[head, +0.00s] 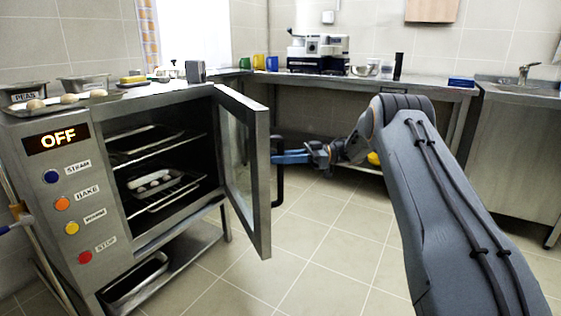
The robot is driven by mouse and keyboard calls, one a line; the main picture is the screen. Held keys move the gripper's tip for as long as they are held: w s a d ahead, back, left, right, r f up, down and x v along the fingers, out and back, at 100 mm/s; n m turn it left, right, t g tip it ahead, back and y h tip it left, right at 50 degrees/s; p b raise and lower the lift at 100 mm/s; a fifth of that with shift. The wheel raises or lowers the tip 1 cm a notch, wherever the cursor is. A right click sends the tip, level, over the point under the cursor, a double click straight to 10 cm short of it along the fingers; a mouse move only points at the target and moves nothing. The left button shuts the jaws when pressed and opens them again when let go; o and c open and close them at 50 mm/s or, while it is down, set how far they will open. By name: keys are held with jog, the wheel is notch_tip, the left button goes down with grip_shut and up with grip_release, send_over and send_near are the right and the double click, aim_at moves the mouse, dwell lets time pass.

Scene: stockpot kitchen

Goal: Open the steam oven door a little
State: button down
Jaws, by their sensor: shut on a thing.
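The steam oven (55,215) stands at the left, with an "OFF" display and several coloured buttons on its front. Its glass door (262,190) is hinged at the right side and stands swung well out, leaving the inside in plain view. The dark door handle (280,192) is on the door's outer face. My gripper (279,157), with blue fingers, reaches in from the right and is shut on the handle. The door edge partly hides the fingertips.
Inside the oven are racks and a tray (160,195) with pale rolls. Pans and eggs sit on top. A counter (430,90) with a coffee machine (318,52) and cups runs along the back, with a sink at right. The tiled floor (310,240) before the door is clear.

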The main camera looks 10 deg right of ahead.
jog(key=shift+s+d+f, duration=0.1)
jog(key=shift+d, duration=0.05)
jog(key=c, duration=1.7)
grip_release()
jog(key=shift+o, duration=0.4)
jog(key=d, duration=0.7)
jog(key=shift+w+d, duration=0.25)
jog(key=shift+d, duration=0.05)
